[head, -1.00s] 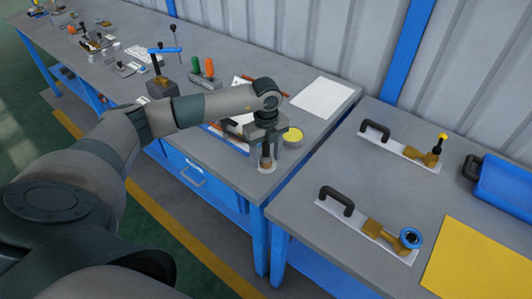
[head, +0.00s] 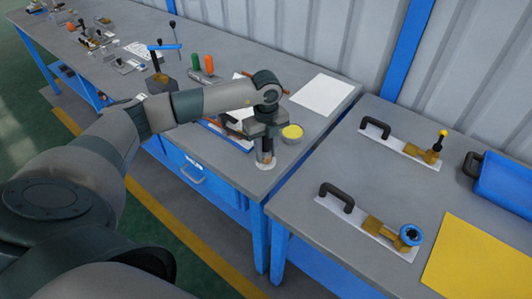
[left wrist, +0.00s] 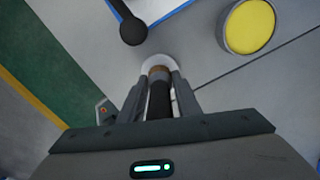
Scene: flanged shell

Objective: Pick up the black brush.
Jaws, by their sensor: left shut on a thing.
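The black brush is between the fingers of my left gripper (head: 265,158), near the front right corner of the far table. In the left wrist view the gripper (left wrist: 158,92) is shut on the brush's black handle (left wrist: 160,102), with a brown band (left wrist: 158,73) at its far end. The fingers hide part of the brush. A white round patch (left wrist: 150,63) shows around its tip. I cannot tell whether the tip touches the surface below. My right gripper is not in view.
A round tin with a yellow top (head: 292,133) stands close beside the gripper. A white sheet (head: 321,93) lies behind it. The near table holds two black-handled plates with brass fittings (head: 372,225), a yellow sheet (head: 480,262) and a blue bin (head: 503,183).

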